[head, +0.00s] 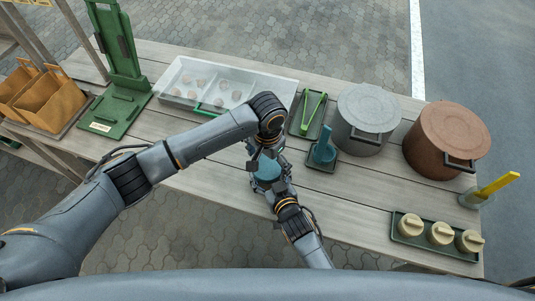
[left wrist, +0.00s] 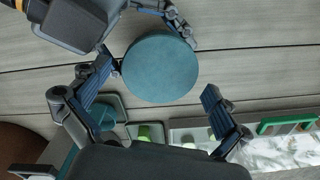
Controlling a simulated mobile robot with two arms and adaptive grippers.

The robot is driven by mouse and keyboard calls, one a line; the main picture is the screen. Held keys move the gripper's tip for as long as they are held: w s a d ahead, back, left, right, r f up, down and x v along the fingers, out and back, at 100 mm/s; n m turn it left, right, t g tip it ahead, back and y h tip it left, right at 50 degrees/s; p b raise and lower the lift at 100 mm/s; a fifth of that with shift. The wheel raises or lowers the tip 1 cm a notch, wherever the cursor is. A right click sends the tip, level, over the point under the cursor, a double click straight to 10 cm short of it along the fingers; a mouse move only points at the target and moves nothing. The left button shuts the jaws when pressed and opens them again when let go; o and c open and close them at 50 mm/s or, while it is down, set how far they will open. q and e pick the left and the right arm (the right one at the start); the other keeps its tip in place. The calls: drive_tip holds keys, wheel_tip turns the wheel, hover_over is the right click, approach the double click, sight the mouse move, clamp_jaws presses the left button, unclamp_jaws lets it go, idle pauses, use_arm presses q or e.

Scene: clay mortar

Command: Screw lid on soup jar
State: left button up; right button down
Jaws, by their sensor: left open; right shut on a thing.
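A teal round lid (left wrist: 160,68) shows from above in the left wrist view, with a flat plain top. In the head view the teal jar with its lid (head: 267,169) is partly covered by my grippers, above the near part of the table. My right gripper (head: 275,186) reaches in from below and is shut on the jar; its fingers (left wrist: 180,25) show beside the lid in the left wrist view. My left gripper (left wrist: 158,90) is open above the lid, its fingers apart on either side. The jar body is mostly hidden, so I cannot tell how the lid sits.
Behind are a clear-covered tray (head: 222,85), green tongs (head: 312,108) and a teal holder (head: 322,150). A grey pot (head: 366,112), a brown pot (head: 446,135) and a green tray of cream jars (head: 435,250) stand right. Bare table lies between the grippers and that tray.

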use_arm(q)
drive_tip(key=shift+f, duration=0.75)
use_arm(e)
drive_tip(key=shift+s+f, duration=0.1)
use_arm(q)
drive_tip(key=c, duration=1.2)
drive_tip(key=o, duration=1.2)
wheel_tip(320, 180, up, 12)
